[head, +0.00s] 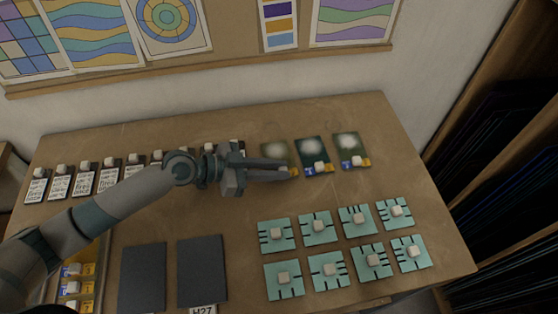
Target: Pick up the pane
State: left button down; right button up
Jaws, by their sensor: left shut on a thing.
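Three dark green panes with pale blurred spots lie in a row at the back right of the table in the head view: a left pane (274,151), a middle pane (311,147) and a right pane (347,144). The middle and right panes show a white knob and a blue and yellow strip at the front edge. My left gripper (287,169) reaches in from the left and is shut at the front edge of the left pane. Its fingers hide that pane's knob, and I cannot tell whether the pane is lifted. My right gripper is not in view.
Several teal tiles (277,243) with white knobs lie at the front right. Two dark grey plates (202,272) lie front centre, one above an "H27" label (203,310). Several labelled cards (84,182) line the back left. A tray (91,259) holds knobbed pieces at the front left.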

pick_arm(q)
jog(key=shift+r+p, duration=0.5)
jog(key=shift+r, duration=0.3)
jog(key=r, duration=0.1)
jog(key=r+p, duration=0.2)
jog(key=shift+s+d+r, duration=0.2)
jog(key=shift+d, duration=0.1)
jog(key=s+d+r+p, duration=0.5)
jog(key=d+r+p, duration=0.1)
jog(key=d+p, duration=0.3)
jog(key=shift+d, duration=0.4)
